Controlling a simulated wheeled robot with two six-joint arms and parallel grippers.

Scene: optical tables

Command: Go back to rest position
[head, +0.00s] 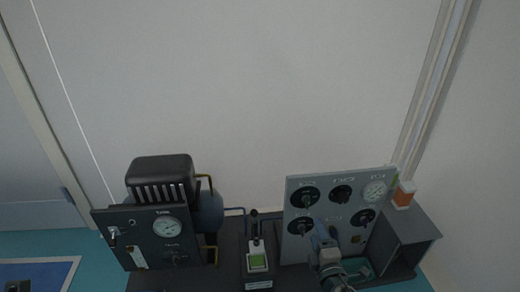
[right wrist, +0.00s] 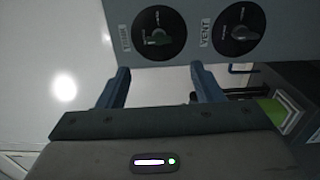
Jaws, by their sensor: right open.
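My right gripper (head: 322,232) is in front of the lower part of a light grey control panel (head: 325,188) in the head view. In the right wrist view its two blue fingers (right wrist: 160,72) stand apart with nothing between them. I cannot tell the exact gap between the fingers and the panel. My left gripper is not in view.
A dark panel with a gauge (head: 166,227) and a black-topped unit (head: 161,171) stand at left. An orange-and-white box (head: 404,194) sits at right. A plain wall (head: 240,90) is behind.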

